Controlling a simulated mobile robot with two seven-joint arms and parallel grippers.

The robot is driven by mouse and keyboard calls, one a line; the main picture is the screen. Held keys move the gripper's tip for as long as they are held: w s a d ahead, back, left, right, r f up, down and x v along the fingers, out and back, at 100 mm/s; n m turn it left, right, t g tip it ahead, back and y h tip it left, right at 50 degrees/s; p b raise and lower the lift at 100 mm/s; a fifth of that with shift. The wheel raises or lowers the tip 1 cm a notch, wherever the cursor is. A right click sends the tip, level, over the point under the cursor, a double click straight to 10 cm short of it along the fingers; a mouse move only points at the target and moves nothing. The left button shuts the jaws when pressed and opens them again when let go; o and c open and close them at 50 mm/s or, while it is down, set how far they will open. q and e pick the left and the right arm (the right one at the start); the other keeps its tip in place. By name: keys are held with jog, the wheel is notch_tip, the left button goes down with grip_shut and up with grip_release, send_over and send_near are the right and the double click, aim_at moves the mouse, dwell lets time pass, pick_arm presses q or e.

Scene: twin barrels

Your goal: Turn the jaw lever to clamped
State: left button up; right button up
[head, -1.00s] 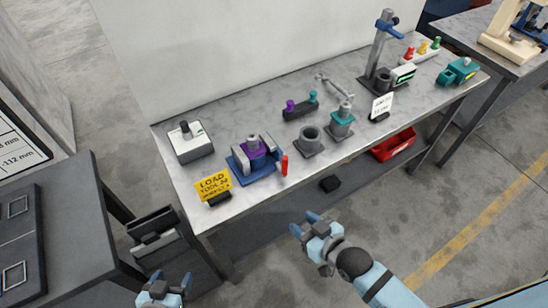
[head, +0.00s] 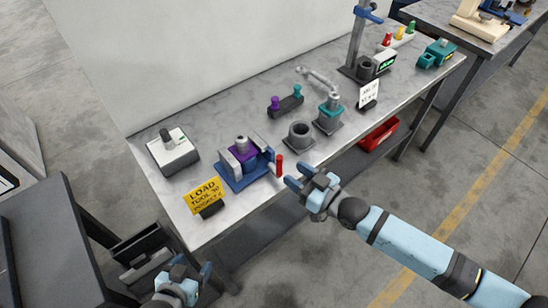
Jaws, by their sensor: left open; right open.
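The jaw lever with its red handle (head: 279,165) stands at the front right of a blue vise (head: 233,184), near the table's front edge. The vise has grey jaws around a purple block (head: 243,155) with a grey cylinder on top. My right gripper (head: 306,177) is open and empty, just right of the red handle; I cannot tell whether they touch. My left gripper (head: 190,273) is open and empty, low in front of the table's left end, away from the vise.
A yellow sign (head: 204,195) stands left of the vise, with a grey switch box (head: 173,152) behind it. A grey socket (head: 299,136) and a teal-topped holder (head: 329,113) stand to the right. A red bin (head: 378,135) sits below the tabletop.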

aim_at(274, 169)
jog(key=x, duration=0.8)
jog(key=shift+p, duration=0.35)
jog(key=shift+c, duration=0.3)
grip_shut()
